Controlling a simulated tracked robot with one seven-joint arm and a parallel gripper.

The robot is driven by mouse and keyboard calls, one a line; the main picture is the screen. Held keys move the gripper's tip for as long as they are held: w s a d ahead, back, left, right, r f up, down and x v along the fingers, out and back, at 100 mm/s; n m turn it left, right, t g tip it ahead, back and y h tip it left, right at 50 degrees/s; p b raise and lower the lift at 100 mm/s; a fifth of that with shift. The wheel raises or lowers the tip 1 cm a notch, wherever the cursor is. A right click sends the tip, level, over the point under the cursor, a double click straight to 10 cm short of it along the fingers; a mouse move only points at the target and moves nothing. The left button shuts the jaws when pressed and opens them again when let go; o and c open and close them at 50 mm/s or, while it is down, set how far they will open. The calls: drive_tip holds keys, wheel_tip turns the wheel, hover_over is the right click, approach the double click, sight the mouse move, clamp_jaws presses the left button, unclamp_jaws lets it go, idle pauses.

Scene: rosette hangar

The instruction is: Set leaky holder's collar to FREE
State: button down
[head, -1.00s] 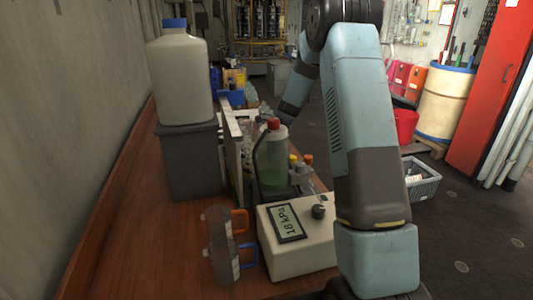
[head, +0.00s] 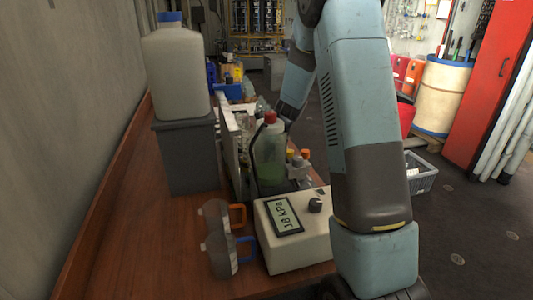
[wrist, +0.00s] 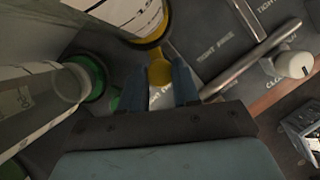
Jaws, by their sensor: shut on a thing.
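In the wrist view, my gripper (wrist: 158,76) has its two blue fingers on either side of the yellow tab (wrist: 159,71) of a yellow collar (wrist: 155,30), shut on it. The collar rings the foot of a clear holder (wrist: 125,12). A second holder at the left has a green collar (wrist: 92,75) with its own tab (wrist: 115,101). The grey plate (wrist: 205,70) carries TIGHT and FREE lettering; some is partly hidden between my fingers. I cannot tell which marking the yellow tab points at. My gripper is hidden in the head view.
A meter box (head: 290,245) reads what looks like 18 kPa. A red-capped bottle (head: 270,155) with green liquid stands behind it, two jugs (head: 218,245) at its left. A metal lever (wrist: 250,60) and white knob (wrist: 294,64) are right of my gripper.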

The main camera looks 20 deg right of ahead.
drive_tip(key=shift+a, duration=0.1)
drive_tip(key=c, duration=0.8)
unclamp_jaws()
drive_tip(key=shift+r, duration=0.1)
drive_tip(key=v, duration=1.3)
drive_tip(key=shift+r, duration=0.2)
drive_tip(key=shift+s+r, duration=0.1)
